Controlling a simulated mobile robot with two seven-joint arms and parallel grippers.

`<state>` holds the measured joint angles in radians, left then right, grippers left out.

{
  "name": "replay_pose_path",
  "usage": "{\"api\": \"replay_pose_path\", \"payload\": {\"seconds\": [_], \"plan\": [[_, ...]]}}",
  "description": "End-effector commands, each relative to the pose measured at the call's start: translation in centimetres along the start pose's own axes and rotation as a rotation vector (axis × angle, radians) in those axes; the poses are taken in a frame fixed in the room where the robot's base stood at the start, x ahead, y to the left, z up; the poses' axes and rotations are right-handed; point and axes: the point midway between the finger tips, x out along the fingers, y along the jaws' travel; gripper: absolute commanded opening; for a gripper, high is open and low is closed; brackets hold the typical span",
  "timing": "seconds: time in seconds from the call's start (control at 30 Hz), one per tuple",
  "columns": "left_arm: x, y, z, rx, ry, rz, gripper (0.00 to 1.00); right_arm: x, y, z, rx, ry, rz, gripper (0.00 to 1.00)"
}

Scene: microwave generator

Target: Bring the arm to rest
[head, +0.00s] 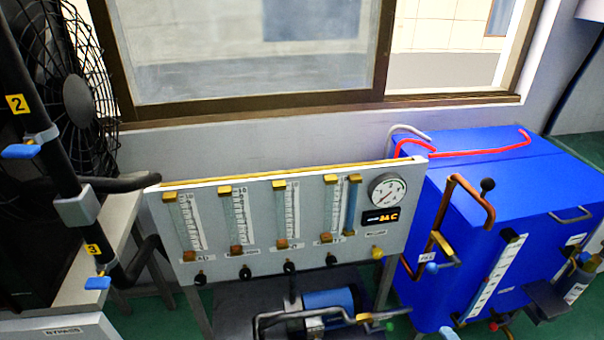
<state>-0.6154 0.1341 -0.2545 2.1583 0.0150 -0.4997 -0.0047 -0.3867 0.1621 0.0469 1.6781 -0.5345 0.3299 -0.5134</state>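Neither of my grippers and neither of my arms shows in the head view. A grey flowmeter panel (290,257) stands in the middle, with several vertical scale tubes along it. A round pressure gauge (387,191) and a small lit display (381,217) sit at its right end. Several black knobs line its lower edge, with a yellow knob (377,252) at the right.
A blue cabinet (480,225) with pipes and a red hose stands right. A black pipe (42,120) with blue-handled valves (97,283) runs down the left, before a fan (80,100). A blue pump (328,299) sits below the panel. A window spans the back.

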Motion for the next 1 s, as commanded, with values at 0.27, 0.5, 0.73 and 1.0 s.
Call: {"api": "replay_pose_path", "payload": {"seconds": [0.27,0.5,0.73,1.0], "plan": [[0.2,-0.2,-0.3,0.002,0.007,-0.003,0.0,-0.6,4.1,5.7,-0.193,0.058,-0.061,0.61],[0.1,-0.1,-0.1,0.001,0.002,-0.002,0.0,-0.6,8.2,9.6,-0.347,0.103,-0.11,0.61],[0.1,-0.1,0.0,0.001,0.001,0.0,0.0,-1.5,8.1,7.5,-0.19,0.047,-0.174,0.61],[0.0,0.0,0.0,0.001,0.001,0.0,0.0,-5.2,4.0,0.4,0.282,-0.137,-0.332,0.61]]}}
